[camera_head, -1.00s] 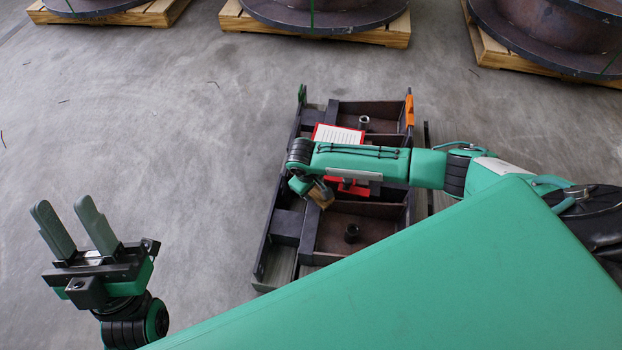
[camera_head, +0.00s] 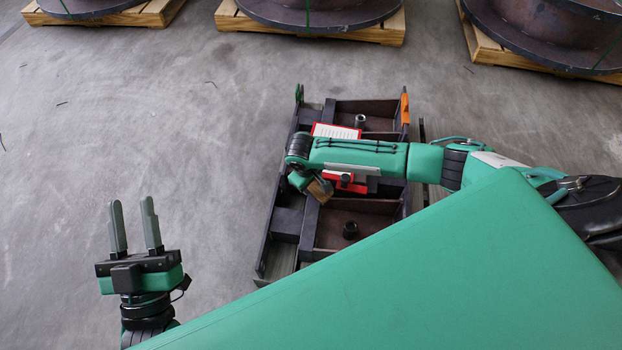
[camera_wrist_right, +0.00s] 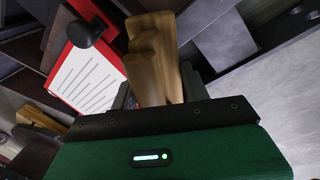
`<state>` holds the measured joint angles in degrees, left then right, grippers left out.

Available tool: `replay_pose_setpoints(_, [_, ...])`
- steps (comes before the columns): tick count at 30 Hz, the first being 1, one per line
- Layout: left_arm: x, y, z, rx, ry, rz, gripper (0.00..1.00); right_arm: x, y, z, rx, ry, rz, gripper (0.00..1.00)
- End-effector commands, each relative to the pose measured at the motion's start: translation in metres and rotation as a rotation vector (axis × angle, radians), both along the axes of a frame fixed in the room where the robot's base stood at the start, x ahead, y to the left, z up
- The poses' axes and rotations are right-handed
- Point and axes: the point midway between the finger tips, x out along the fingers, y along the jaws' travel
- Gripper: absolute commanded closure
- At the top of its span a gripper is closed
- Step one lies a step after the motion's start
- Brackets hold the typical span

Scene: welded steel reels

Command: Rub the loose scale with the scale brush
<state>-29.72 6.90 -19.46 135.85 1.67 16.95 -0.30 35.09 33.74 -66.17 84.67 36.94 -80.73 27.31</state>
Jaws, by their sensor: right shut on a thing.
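The scale brush shows as a wooden handle (camera_wrist_right: 155,60) in the right wrist view. In the head view it is a small brown block (camera_head: 319,190) at the end of my right arm. My right gripper (camera_wrist_right: 155,88) is shut on it, over the dark steel frame (camera_head: 285,222). The brush's bristles are hidden, and I cannot tell whether it touches the steel. I cannot make out the loose scale. My left gripper (camera_head: 132,204) is open and empty above the floor, left of the frame.
A red-edged white sheet (camera_head: 336,131) lies on the frame, with a red part (camera_head: 345,184) beside my right arm. An orange tab (camera_head: 404,107) marks one corner. Reels on wooden pallets (camera_head: 385,31) stand at the back. The left floor is clear.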

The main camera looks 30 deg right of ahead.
Motion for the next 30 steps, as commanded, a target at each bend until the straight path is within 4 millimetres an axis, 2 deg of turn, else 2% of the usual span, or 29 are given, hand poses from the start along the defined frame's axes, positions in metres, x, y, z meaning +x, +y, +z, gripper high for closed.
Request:
replay_pose_setpoints(15, [0.003,-0.013,-0.041,0.053,0.226,-0.036,0.64,0.001,-0.004,0.009,0.000,-0.001,0.000,0.75])
replay_pose_setpoints(30, [0.003,-0.014,-0.043,0.058,0.244,-0.038,0.64,0.002,-0.003,0.012,0.000,-0.001,-0.003,0.75])
